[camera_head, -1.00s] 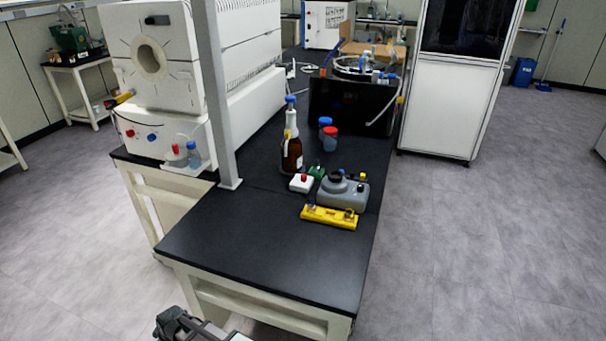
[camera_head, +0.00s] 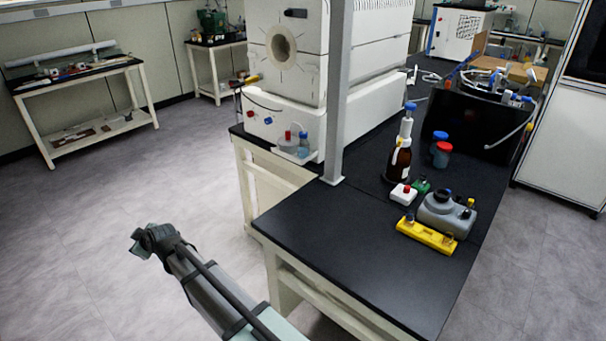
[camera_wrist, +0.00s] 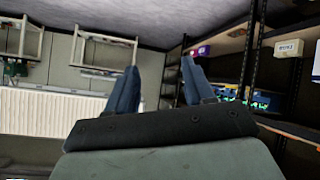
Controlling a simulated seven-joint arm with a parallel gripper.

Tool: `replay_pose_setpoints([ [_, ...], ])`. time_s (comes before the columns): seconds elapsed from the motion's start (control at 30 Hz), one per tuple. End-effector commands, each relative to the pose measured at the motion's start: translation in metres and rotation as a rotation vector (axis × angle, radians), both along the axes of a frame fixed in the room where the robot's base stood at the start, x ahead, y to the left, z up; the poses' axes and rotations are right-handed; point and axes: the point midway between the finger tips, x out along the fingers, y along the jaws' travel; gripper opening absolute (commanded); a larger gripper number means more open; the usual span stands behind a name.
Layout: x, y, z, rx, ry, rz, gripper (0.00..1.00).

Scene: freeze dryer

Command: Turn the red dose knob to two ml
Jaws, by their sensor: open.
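No knob can be read as marked in ml, so I cannot tell which is the dose knob. A brown bottle (camera_head: 399,161) with a white, blue-topped dispenser (camera_head: 407,122) stands upright on the black bench; no red knob shows clearly on it. A small white box (camera_head: 402,196) with a red knob (camera_head: 406,188) lies in front of it. My gripper (camera_head: 153,240) is off the bench's left side, over the floor, well away from these. In the wrist view my gripper (camera_wrist: 158,76) is open, with nothing between its fingers.
A grey container (camera_head: 446,215), a yellow rack (camera_head: 427,236) and red- and blue-capped jars stand near the bottle. A grey post (camera_head: 336,100) rises at the bench's left edge, beside a white furnace (camera_head: 285,60). The bench's near end (camera_head: 350,250) is clear.

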Motion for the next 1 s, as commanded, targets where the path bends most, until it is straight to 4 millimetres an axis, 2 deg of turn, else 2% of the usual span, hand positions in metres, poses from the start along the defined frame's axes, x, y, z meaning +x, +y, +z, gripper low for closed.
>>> replay_pose_setpoints([
  [0.03,0.014,-0.009,0.009,0.004,0.01,-0.027,0.53],
  [0.17,0.043,-0.037,0.018,0.005,0.054,-0.101,0.53],
  [0.27,0.067,-0.066,0.024,0.004,0.093,-0.17,0.53],
  [0.37,0.095,-0.104,0.029,0.004,0.144,-0.261,0.53],
  [0.5,0.135,-0.171,0.038,0.006,0.228,-0.419,0.53],
  [0.57,0.15,-0.202,0.043,0.008,0.261,-0.49,0.53],
  [0.7,0.181,-0.276,0.053,0.019,0.339,-0.662,0.53],
  [0.87,0.207,-0.364,0.066,0.039,0.419,-0.871,0.53],
  [1.0,0.221,-0.444,0.079,0.064,0.482,-1.063,0.53],
])
